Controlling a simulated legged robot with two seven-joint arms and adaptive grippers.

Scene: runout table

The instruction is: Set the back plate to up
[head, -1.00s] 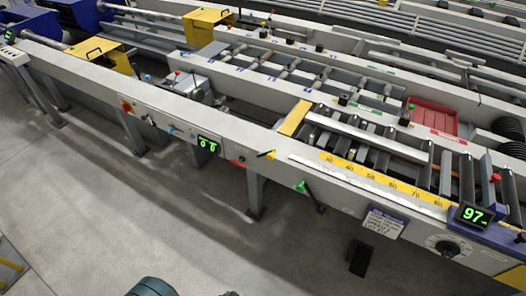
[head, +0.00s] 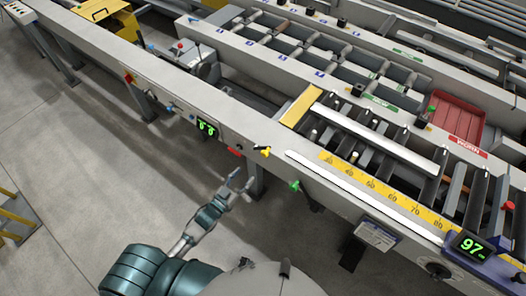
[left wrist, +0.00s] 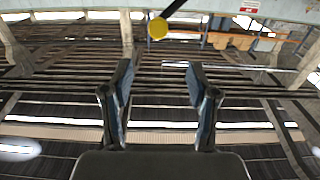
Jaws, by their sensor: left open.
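My left gripper (head: 240,184) is open and empty, in front of the runout table (head: 225,125) and apart from it. In the left wrist view its two fingers (left wrist: 158,78) stand apart with nothing between them. A yellow-knobbed lever (head: 265,152) sticks out from the table's front, above and right of the gripper. A yellow knob on a black stem (left wrist: 158,28) shows ahead of the fingers in the left wrist view. A green-knobbed lever (head: 294,185) is further right. I cannot tell which part is the back plate. My right gripper is not in view.
A green "0 0" display (head: 207,128) and a red button (head: 128,79) are on the front rail. A yellow scale (head: 385,188), a "97" display (head: 472,246) and a red tray (head: 457,117) are to the right. The floor (head: 80,190) in front is clear.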

